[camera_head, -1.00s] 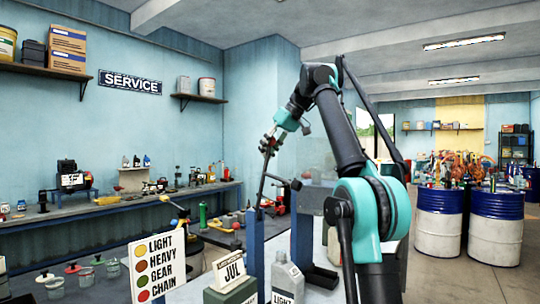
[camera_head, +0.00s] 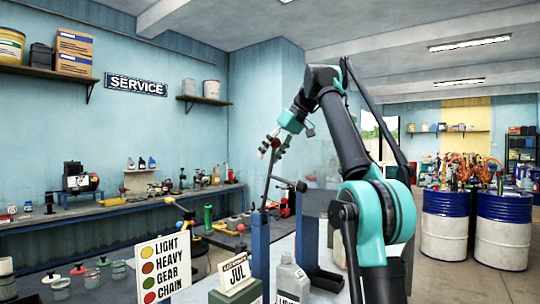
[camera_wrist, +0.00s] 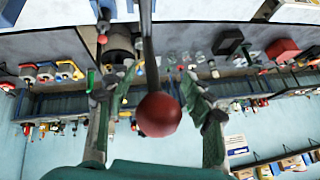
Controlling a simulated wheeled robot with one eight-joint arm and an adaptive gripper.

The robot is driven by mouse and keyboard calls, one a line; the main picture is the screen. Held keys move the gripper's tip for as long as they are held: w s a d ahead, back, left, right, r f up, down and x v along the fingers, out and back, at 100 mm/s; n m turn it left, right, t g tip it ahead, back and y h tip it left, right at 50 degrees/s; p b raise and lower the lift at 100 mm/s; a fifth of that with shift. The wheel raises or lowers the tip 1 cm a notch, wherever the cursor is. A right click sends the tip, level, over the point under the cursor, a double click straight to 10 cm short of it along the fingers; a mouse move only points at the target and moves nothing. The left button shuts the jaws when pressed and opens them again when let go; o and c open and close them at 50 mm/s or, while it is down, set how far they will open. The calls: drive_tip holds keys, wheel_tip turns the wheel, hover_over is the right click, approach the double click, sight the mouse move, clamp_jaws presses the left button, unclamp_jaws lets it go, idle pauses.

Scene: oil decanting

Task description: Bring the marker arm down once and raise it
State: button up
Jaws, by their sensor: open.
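The marker arm is a dark lever (camera_head: 268,180) topped by a red ball knob (camera_head: 275,142). It stands raised and slightly tilted above a blue post (camera_head: 260,245). A short dark side piece (camera_head: 290,184) shows beside it. My gripper (camera_head: 272,148) is at the top of the lever. In the wrist view my gripper (camera_wrist: 158,88) is open, with one finger on each side of the red knob (camera_wrist: 159,114) and gaps between. The dark rod (camera_wrist: 149,55) runs up from the knob in that picture.
A second blue post (camera_head: 307,235) stands to the right. A grey bottle (camera_head: 291,282), a "JUL" card (camera_head: 238,272) and a colour-coded sign (camera_head: 162,270) are in front. A workbench (camera_head: 130,208) with many items lines the left wall. Drums (camera_head: 443,225) stand at right.

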drive_tip(key=shift+d+r, duration=0.2)
drive_tip(key=shift+r, duration=0.1)
drive_tip(key=s+d, duration=0.4)
drive_tip(key=d, duration=0.7)
drive_tip(key=shift+s+d+r, duration=0.15)
drive_tip(key=shift+s+d, duration=0.1)
